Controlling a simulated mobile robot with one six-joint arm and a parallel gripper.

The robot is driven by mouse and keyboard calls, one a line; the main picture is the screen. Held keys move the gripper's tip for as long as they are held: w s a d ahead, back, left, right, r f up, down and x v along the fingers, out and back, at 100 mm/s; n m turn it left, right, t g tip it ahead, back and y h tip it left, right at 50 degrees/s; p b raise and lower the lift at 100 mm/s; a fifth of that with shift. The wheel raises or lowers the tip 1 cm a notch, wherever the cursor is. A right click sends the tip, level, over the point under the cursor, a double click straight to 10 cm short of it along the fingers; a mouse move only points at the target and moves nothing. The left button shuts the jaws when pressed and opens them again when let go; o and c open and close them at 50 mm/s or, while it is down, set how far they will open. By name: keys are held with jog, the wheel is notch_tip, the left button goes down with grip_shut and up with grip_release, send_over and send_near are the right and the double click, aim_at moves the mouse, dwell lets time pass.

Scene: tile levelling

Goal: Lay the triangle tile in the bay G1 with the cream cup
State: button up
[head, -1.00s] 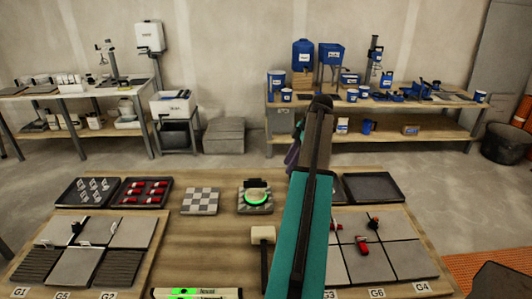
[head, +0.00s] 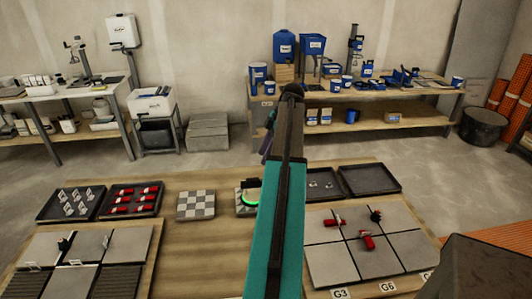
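The left board (head: 150,262) stands at the lower left with grey tiles on it. Bay G1 (head: 27,284), with a dark ribbed bed, is at its front left; its label is outside the present picture. I cannot make out a triangle tile. My teal arm runs up the middle, and my gripper is hidden behind it.
A checkered block (head: 196,205) and a tray of red pieces (head: 134,199) stand at the table's back. The right board (head: 330,265) bears tiles and red and black clamps. Bare wood (head: 195,255) lies between the boards.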

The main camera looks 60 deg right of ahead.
aim_at(253, 179)
jog(key=shift+f, duration=0.15)
jog(key=shift+p+x, duration=2)
jog(key=shift+x, duration=4.75)
jog(key=shift+d, duration=0.1)
grip_shut()
